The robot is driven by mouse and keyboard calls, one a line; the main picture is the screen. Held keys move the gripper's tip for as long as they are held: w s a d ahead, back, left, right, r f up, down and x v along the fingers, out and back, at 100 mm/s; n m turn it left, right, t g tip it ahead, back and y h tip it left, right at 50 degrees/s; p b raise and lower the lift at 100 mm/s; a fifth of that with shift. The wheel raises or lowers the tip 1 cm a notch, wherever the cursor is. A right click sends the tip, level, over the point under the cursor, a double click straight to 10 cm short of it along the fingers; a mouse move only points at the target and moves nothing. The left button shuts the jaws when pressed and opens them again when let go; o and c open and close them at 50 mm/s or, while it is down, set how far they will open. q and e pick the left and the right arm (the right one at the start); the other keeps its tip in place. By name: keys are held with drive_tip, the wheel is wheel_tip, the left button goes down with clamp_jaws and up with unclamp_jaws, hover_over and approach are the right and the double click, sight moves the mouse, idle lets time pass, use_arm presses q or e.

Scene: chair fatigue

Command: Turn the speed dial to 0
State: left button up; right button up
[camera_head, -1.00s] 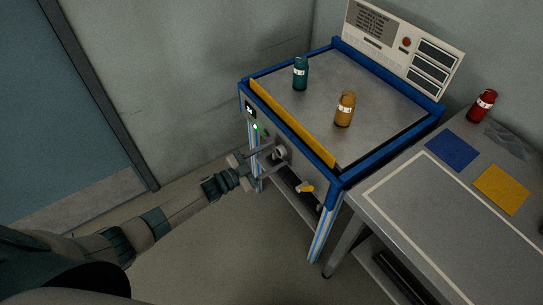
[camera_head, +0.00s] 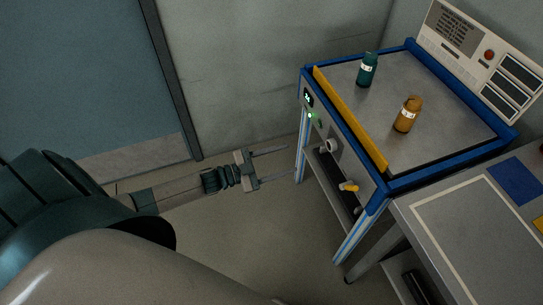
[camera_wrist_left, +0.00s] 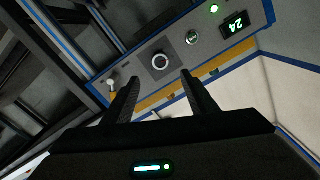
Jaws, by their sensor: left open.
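The speed dial (camera_head: 333,146) is a round grey knob on the front panel of the blue-framed machine (camera_head: 369,176). My right gripper is not in view.
A yellow-handled lever (camera_head: 349,186) sticks out right of the dial. A green light (camera_head: 310,115) glows below the display. Teal (camera_head: 367,70) and amber (camera_head: 407,115) bottles stand on the machine's top. A grey table (camera_head: 462,246) adjoins it. Floor is free before the machine.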

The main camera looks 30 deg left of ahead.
use_arm(q)
drive_tip(key=shift+v, duration=1.9)
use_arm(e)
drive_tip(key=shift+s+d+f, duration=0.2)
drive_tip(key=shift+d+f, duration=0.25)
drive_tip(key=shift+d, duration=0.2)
use_arm(q)
wheel_tip(320, 180, down, 13)
drive_tip(key=s+d+n+y, duration=0.1)
drive_tip(key=s+n+y, duration=0.1)
drive_tip(key=n+y, duration=0.3)
drive_tip(key=s+d+f+n+g+y, duration=0.2)
drive_tip(key=s+d+f, duration=0.4)
drive_tip(key=s+f, duration=0.4)
drive_tip(key=s+d+f+n+g+y, duration=0.2)
drive_tip(key=s+d+f+g, duration=0.3)
drive_tip(key=s+f, duration=0.6)
wheel_tip(320, 180, down, 3)
drive_tip(key=shift+s+d+r+n, duration=0.25)
drive_tip(key=shift+d+n, duration=0.25)
drive_tip(key=shift+n, duration=0.1)
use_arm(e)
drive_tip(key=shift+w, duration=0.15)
use_arm(q)
drive_tip(key=shift+a, duration=0.1)
